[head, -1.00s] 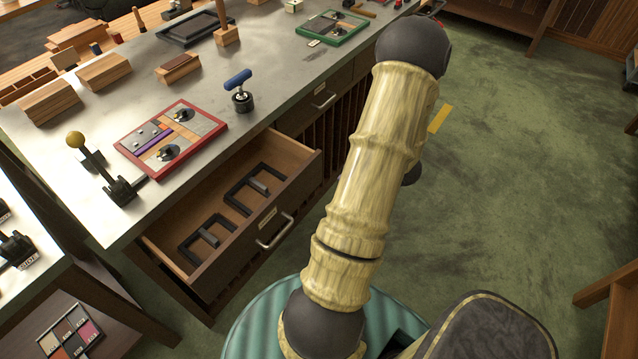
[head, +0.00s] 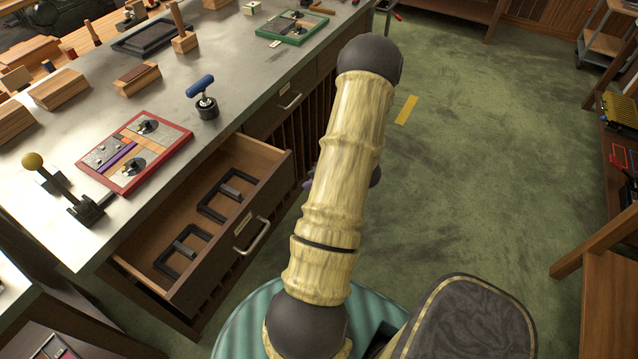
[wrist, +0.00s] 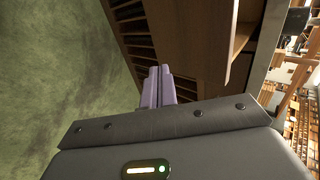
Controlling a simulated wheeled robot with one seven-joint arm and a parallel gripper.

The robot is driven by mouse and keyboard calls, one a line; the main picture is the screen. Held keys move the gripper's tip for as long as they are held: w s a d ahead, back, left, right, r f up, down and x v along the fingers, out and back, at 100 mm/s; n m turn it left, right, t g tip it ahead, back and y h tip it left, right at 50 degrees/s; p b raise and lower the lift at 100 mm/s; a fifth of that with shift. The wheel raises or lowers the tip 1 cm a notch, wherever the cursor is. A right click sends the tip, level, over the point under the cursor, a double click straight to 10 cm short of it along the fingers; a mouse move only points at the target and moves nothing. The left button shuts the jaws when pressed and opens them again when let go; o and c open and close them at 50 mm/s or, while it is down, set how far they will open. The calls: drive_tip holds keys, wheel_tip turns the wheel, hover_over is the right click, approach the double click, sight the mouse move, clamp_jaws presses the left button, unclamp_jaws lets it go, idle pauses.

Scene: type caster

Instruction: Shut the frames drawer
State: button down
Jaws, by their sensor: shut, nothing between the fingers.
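The frames drawer (head: 268,176) stands pulled out from under the metal-topped bench in the head view. It has a wooden body, a dark front and a bar handle (head: 254,238). Several black frame pieces (head: 222,196) lie inside it. In the wrist view my gripper (wrist: 159,72) shows two pale purple fingers close together, shut and empty. Wooden panels that seem to be the drawer (wrist: 205,45) lie beyond and to the right of the fingers, apart from them as far as I can tell. In the head view my arm hides most of my gripper.
A second drawer (head: 285,105) further along the bench is shut. On the bench top are a red-framed board (head: 135,152), a blue-handled tool (head: 204,97) and a yellow-knobbed lever (head: 62,188). Green floor (head: 470,150) to the right is open, with shelving (head: 615,215) at the far right.

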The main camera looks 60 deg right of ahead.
sight(284, 183)
drive_tip(key=w, duration=0.2)
drive_tip(key=w+f, duration=0.1)
drive_tip(key=w, duration=0.1)
drive_tip(key=w+f, duration=0.1)
drive_tip(key=w, duration=0.1)
drive_tip(key=shift+a+f, duration=0.25)
drive_tip(key=shift+a, duration=0.05)
drive_tip(key=shift+w, duration=0.4)
drive_tip(key=shift+w, duration=0.1)
